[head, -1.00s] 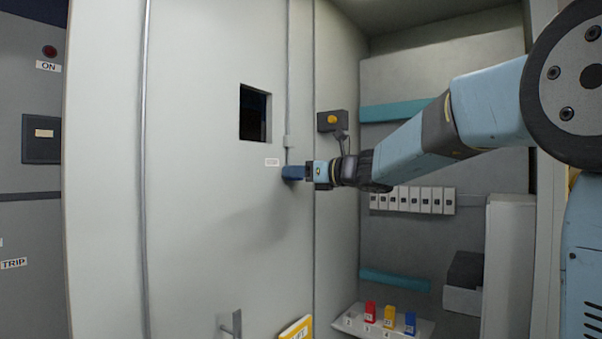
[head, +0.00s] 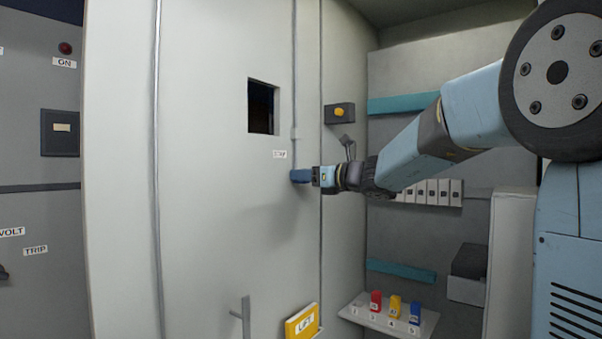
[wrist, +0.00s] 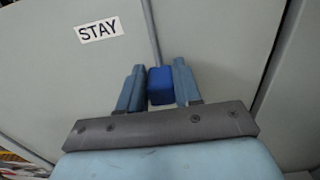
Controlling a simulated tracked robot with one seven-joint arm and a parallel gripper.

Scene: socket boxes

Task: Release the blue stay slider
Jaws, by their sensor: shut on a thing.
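The blue stay slider (wrist: 160,86) is a small blue block on the grey door panel, at the lower end of a thin vertical rod. In the wrist view it sits between the two fingers of my gripper (wrist: 160,92), which is shut on it. A white STAY label (wrist: 100,29) is on the panel to its upper left. In the head view my gripper (head: 306,176) reaches in from the right against the panel, and it largely hides the slider. The label (head: 279,154) also shows there, just left of the rod.
A dark square window (head: 262,106) is above the label. A black box with a yellow button (head: 340,113) is to the right. Below are a grey handle (head: 245,317), a yellow LIFT piece (head: 301,322) and a shelf (head: 432,326) with red, yellow and blue blocks.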

